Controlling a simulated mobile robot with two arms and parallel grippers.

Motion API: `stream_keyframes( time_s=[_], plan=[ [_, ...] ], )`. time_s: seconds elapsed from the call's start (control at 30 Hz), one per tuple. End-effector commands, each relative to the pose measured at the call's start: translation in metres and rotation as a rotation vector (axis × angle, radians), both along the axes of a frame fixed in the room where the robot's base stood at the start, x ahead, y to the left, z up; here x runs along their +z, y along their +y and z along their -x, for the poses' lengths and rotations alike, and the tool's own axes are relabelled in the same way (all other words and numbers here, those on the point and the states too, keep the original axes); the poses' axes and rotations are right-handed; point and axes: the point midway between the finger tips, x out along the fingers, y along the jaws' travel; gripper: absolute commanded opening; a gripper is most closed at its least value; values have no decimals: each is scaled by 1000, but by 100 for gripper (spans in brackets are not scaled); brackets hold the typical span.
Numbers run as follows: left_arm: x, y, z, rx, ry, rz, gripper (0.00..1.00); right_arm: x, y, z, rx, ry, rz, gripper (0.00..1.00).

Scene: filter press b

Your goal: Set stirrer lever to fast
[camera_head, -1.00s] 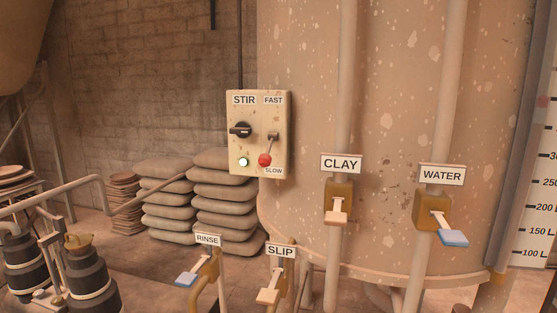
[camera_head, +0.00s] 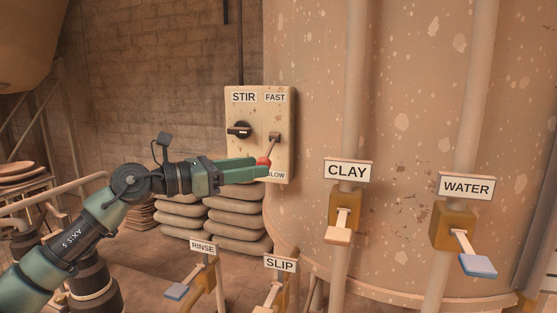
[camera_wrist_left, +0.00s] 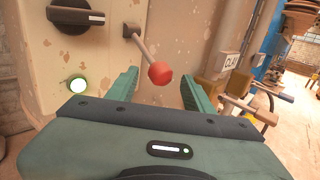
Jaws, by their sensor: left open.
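The stirrer lever (camera_head: 274,146) is a grey rod with a red ball knob (camera_head: 264,161). It points down toward the SLOW label on the cream STIR box (camera_head: 284,112), with the FAST label above. My left gripper (camera_head: 268,168) is at the knob, and its fingers hide part of the SLOW label. In the left wrist view the red knob (camera_wrist_left: 160,73) shows between the two green fingers (camera_wrist_left: 158,90), which are apart and not closed on it. The lever rod runs up and left to its pivot. My right gripper is not in view.
CLAY (camera_head: 342,226), WATER (camera_head: 462,240), RINSE (camera_head: 190,287) and SLIP (camera_head: 272,293) valve handles stand lower down. Stacked sacks (camera_head: 235,228) lie behind my left arm.

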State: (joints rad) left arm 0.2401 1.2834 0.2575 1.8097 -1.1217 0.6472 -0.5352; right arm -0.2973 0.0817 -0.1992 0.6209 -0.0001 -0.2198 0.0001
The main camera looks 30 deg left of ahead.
Motion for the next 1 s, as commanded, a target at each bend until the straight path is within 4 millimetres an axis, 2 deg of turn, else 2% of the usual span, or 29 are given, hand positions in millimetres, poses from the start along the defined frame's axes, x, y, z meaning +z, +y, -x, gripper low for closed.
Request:
stream_keyframes(
  time_s=[0.03, 0.4, 0.6, 0.87, 0.9, 1.0],
  plan=[
    [6, -3, -4, -1, -1, 2, 52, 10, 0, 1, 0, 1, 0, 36],
    [6, -26, -44, 0, -1, 9, 52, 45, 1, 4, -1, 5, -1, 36],
    [2, -33, -55, 0, 0, 5, 52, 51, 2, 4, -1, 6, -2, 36],
    [0, -34, -56, 0, 1, 4, 52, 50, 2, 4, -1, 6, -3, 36],
    [0, -34, -56, 0, 1, 4, 46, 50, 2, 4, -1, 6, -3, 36],
    [0, -34, -56, 0, 1, 4, 18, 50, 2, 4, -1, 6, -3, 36]
  ],
)
